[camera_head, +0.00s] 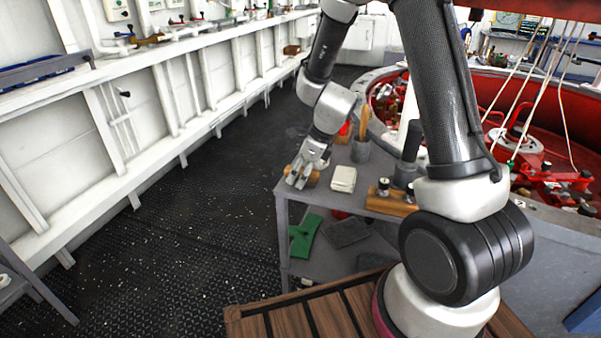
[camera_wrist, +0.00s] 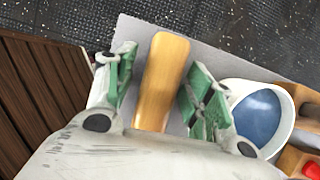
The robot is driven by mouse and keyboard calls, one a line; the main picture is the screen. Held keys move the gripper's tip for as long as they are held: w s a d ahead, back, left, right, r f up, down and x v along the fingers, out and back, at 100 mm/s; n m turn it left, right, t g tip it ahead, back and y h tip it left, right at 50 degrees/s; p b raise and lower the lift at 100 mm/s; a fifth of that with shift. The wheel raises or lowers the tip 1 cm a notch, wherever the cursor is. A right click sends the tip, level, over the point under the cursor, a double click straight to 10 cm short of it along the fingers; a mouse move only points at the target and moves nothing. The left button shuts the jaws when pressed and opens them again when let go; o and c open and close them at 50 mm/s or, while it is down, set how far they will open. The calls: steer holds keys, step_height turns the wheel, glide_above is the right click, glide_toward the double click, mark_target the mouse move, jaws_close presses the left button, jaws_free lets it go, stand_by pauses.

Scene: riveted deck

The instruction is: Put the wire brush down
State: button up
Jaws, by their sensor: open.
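A wooden handle (camera_wrist: 163,75), which looks like that of the wire brush, lies on the grey table top between my fingers in the wrist view. Its bristles are not visible. My gripper (camera_wrist: 160,88) is open, with a green-padded finger on each side of the handle and a gap on both sides. In the head view my gripper (camera_head: 300,178) is low at the near left corner of the grey table (camera_head: 284,190). A bit of brown wood (camera_head: 314,178) shows beside the fingers there, mostly hidden.
A white cup, blue inside (camera_wrist: 262,112), stands close right of the fingers in the wrist view. A green cloth (camera_head: 304,236) lies on the lower shelf.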

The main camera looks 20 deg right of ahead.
steer(key=v, duration=0.8)
steer(key=shift+w+d+r, duration=0.1)
steer(key=shift+d+r, duration=0.05)
steer(key=shift+d, duration=0.05)
steer(key=s+d+r+n+h, duration=0.1)
steer(key=s+d+r+n, duration=0.4)
steer(key=s+r+n, duration=0.7)
steer(key=s+d+r+n+h, duration=0.1)
steer(key=s+d+r+n, duration=0.2)
steer(key=s+n, duration=0.3)
steer(key=s+d+r+n+t+h, duration=0.1)
steer(key=s+d+r+n, duration=0.2)
steer(key=s+n, duration=0.3)
steer(key=shift+s+d+n+t+h, duration=0.3)
steer(key=shift+s+d+n+h, duration=0.1)
steer(key=shift+s+d, duration=0.1)
steer(key=shift+o, duration=0.5)
steer(key=shift+a+f, duration=0.1)
